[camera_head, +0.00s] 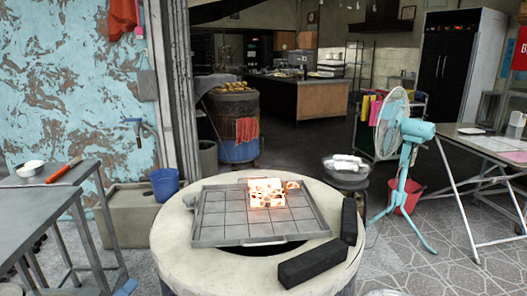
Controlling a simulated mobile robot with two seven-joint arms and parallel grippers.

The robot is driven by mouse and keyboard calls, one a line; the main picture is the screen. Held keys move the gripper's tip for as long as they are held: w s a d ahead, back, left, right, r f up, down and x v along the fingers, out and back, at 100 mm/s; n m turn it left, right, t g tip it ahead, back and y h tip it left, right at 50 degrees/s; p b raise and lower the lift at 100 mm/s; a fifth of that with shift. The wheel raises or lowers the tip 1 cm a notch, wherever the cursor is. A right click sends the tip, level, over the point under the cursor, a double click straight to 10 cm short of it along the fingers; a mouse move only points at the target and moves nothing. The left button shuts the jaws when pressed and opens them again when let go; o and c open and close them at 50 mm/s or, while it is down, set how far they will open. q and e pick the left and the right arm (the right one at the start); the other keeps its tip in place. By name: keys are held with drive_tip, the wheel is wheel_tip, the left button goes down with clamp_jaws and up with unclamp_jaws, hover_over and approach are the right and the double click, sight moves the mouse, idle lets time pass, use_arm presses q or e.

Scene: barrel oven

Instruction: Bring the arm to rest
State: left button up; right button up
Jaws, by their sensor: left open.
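My left gripper (10,289) shows at most as a small dark piece at the bottom left corner, and its fingers are hard to make out. It is open, low and left of the barrel oven, with nothing seen in it. My right gripper is not in view. The round pale oven top (180,255) stands in the middle foreground. A grey square metal tray (225,225) with a grid lies over its opening. A glowing orange and white block (267,193) sits near the tray's back edge.
Two black bars (313,263) lie on the oven's right rim. A metal table (35,210) with a bowl and a red-handled tool stands at left. A blue bucket (165,184) is behind the oven. A turquoise fan (405,150) and a table (495,143) stand at right.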

use_arm(q)
drive_tip(key=s+d+f+n+g+y, duration=0.1)
drive_tip(key=s+d+f+n, duration=0.3)
drive_tip(key=n, duration=0.6)
drive_tip(key=s+d+f+n+g+y, duration=0.1)
drive_tip(key=s+d+n+g, duration=0.1)
drive_tip(key=s+d+n, duration=0.45)
drive_tip(key=s+d+f+n+g+y, duration=0.1)
drive_tip(key=s+d+f+n, duration=0.35)
drive_tip(key=n, duration=0.75)
drive_tip(key=r+g+p, duration=0.1)
drive_tip(key=p, duration=0.4)
drive_tip(key=a+r+g+y+p, duration=0.1)
drive_tip(key=r+p, duration=0.1)
drive_tip(key=p, duration=0.4)
drive_tip(key=a+r+m+p, duration=0.1)
drive_tip(key=r+p, duration=0.1)
drive_tip(key=p, duration=0.4)
drive_tip(key=shift+a+r+g, duration=0.1)
drive_tip(key=shift+r+g, duration=0.15)
drive_tip(key=shift+g, duration=0.15)
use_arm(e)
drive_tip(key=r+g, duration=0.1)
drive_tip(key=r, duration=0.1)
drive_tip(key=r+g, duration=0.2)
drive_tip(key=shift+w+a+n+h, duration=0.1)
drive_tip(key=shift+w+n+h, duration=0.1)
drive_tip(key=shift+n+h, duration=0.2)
use_arm(q)
drive_tip(key=shift+f, duration=0.1)
